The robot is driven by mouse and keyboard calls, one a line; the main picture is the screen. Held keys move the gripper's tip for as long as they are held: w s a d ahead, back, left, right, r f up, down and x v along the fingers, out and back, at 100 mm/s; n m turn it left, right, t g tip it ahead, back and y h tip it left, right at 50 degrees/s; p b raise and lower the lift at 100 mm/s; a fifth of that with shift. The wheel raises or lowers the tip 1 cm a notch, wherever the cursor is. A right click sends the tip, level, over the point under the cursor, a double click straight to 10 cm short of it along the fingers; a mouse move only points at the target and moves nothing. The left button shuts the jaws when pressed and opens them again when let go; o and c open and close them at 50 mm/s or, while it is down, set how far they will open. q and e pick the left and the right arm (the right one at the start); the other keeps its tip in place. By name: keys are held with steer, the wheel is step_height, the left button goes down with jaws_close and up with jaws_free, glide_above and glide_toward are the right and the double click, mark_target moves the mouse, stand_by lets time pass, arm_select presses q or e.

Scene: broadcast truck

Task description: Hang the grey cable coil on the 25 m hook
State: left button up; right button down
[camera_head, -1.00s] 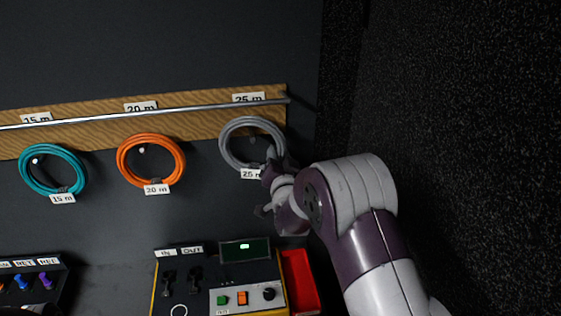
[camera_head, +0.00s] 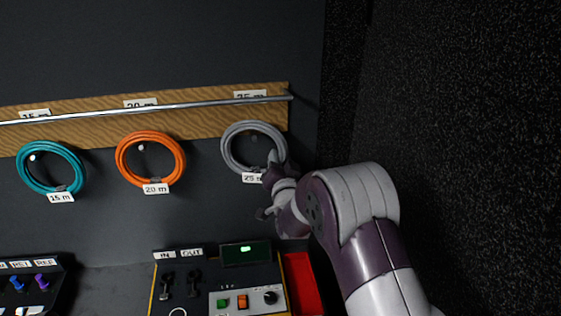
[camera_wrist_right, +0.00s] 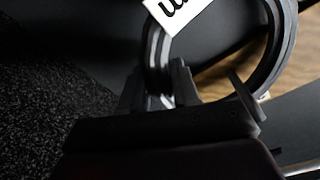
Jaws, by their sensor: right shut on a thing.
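The grey cable coil (camera_head: 227,150) is in front of the dark wall, below the 25 m sign (camera_head: 250,95) at the right end of the wooden board. Its own 25 m tag (camera_head: 252,178) is at its bottom. My right gripper (camera_head: 273,168) is shut on the lower right of the coil. In the right wrist view, the fingers (camera_wrist_right: 160,95) close on the grey ring (camera_wrist_right: 278,50), beside the white tag (camera_wrist_right: 178,10). The 25 m hook shows only faintly inside the ring; I cannot tell whether the coil rests on it. My left gripper is not in view.
A teal coil (camera_head: 22,170) and an orange coil (camera_head: 122,160) hang to the left. A metal rail (camera_head: 190,105) runs along the wooden board (camera_head: 205,122). Below are a control panel (camera_head: 210,275) and a red bin (camera_head: 300,280). A dark textured wall (camera_head: 450,100) stands at right.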

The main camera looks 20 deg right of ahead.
steer(key=c, duration=0.7)
jaws_free()
steer(key=shift+r, duration=0.1)
steer(key=shift+c, duration=0.2)
steer(key=shift+s+f, duration=0.2)
steer(key=b+v, duration=0.4)
steer(key=v, duration=0.8)
steer(key=s+a+f+n+g+y, duration=0.2)
steer(key=s+a+f+n+g, duration=0.15)
steer(key=f, duration=0.35)
steer(key=s+a+f+n+g+y, duration=0.2)
steer(key=s+f+g, duration=0.2)
steer(key=f+g, duration=0.15)
steer(key=s+a+f+n+g+y, duration=0.1)
steer(key=s+f+n+g, duration=0.3)
steer(key=s+g, duration=0.3)
steer(key=s, duration=0.3)
steer(key=shift+s+a, duration=0.35)
